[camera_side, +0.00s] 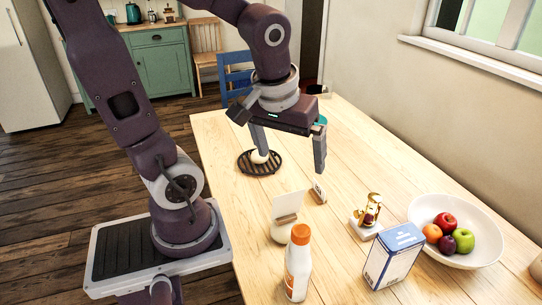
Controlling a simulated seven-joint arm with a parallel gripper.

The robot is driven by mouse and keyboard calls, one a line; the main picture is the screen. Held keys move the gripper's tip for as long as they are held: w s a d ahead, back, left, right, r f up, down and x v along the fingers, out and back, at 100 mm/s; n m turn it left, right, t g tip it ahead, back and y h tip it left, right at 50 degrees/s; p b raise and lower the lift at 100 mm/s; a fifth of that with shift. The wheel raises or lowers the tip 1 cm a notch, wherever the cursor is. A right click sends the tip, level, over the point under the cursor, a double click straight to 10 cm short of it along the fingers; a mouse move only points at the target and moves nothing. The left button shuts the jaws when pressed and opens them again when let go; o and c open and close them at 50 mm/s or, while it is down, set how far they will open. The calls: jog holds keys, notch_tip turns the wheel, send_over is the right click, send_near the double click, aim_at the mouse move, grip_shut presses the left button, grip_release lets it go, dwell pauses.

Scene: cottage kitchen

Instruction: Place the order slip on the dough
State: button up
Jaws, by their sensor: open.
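A pale, rounded lump (260,156), which may be the dough, sits on a dark slatted round trivet (246,170) on the table. An upright white card (289,203), which may be the order slip, stands nearer the camera, just behind a pale, rounded piece (283,232). I cannot tell whether these two are joined, or which pale piece is the dough. My gripper (291,160) is open and empty above the table, its fingers wide apart. The left finger is in front of the trivet's lump in the picture; the right finger hangs to its right.
A small block-like item (319,191) lies right of the card. An orange-capped bottle (298,265), a blue-and-white box (394,256), a brass-coloured item (369,213) and a white fruit bowl (482,254) stand nearer the camera. The table (225,135) is clear left of the trivet.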

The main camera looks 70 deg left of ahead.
jog(key=s+d+r+m+t+h, duration=0.1)
jog(key=s+d+r+m+t, duration=0.1)
jog(key=s+d+r+m, duration=0.3)
jog(key=s+m, duration=0.1)
jog(key=m, duration=0.1)
jog(key=shift+s+d+m+t+h, duration=0.3)
jog(key=shift+s+m+t, duration=0.1)
